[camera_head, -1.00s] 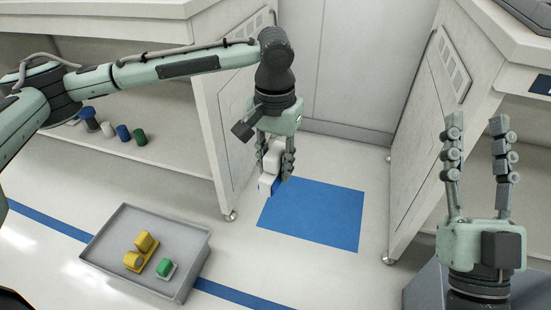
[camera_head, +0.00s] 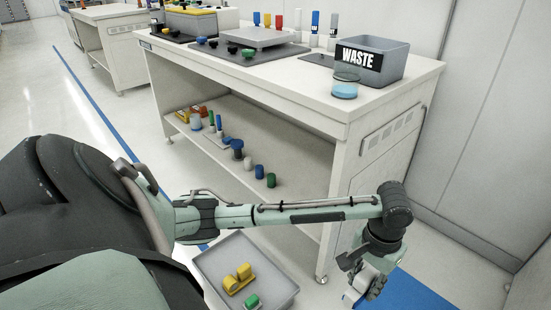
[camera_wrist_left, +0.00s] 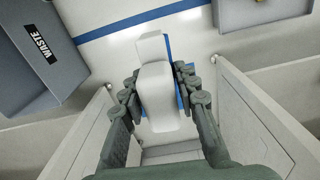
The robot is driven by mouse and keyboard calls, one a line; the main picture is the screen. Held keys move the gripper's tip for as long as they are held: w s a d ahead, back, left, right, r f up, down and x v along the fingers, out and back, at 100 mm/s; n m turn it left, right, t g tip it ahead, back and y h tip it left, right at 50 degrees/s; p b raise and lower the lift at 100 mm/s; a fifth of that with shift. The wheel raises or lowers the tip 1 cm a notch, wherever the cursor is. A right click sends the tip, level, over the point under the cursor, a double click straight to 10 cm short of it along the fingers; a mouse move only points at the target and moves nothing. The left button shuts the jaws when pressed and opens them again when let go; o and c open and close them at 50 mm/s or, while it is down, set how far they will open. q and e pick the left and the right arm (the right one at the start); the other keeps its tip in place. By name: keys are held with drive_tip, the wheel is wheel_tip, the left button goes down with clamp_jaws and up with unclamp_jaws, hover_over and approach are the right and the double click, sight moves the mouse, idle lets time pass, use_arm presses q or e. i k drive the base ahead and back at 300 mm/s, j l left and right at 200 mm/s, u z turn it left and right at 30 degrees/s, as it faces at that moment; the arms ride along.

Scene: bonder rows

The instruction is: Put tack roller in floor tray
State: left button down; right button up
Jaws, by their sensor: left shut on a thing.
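My left gripper (camera_head: 366,288) is shut on a white piece with a block-like end, which looks like the tack roller (camera_head: 357,284). The gripper is above the floor beside the bench end, to the right of the floor tray. In the left wrist view the roller (camera_wrist_left: 157,95) sits between the fingers (camera_wrist_left: 160,92), with a blue edge beside it. The grey floor tray (camera_head: 222,257) stands on the floor and holds yellow pieces and a green one. Its wall shows at the top right of the left wrist view (camera_wrist_left: 250,14). My right gripper is out of view.
A white bench (camera_head: 280,90) stands behind, with a grey WASTE bin (camera_head: 393,65) and a blue-filled jar (camera_head: 345,85) on top. Its lower shelf (camera_head: 285,150) holds several small parts. A blue floor patch (camera_head: 425,290) lies right of the bench end.

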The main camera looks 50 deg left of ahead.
sight(220, 264)
drive_tip(key=k+j, duration=0.1)
drive_tip(key=j, duration=0.3)
drive_tip(key=k+j+z, duration=0.1)
drive_tip(key=j, duration=0.3)
drive_tip(key=k+j, duration=0.1)
drive_tip(key=j, duration=0.3)
drive_tip(key=k+j+z, duration=0.1)
drive_tip(key=j, duration=0.35)
drive_tip(key=k+j+z, duration=0.1)
drive_tip(key=j, duration=0.25)
drive_tip(key=k+j, duration=0.2)
drive_tip(key=j, duration=0.2)
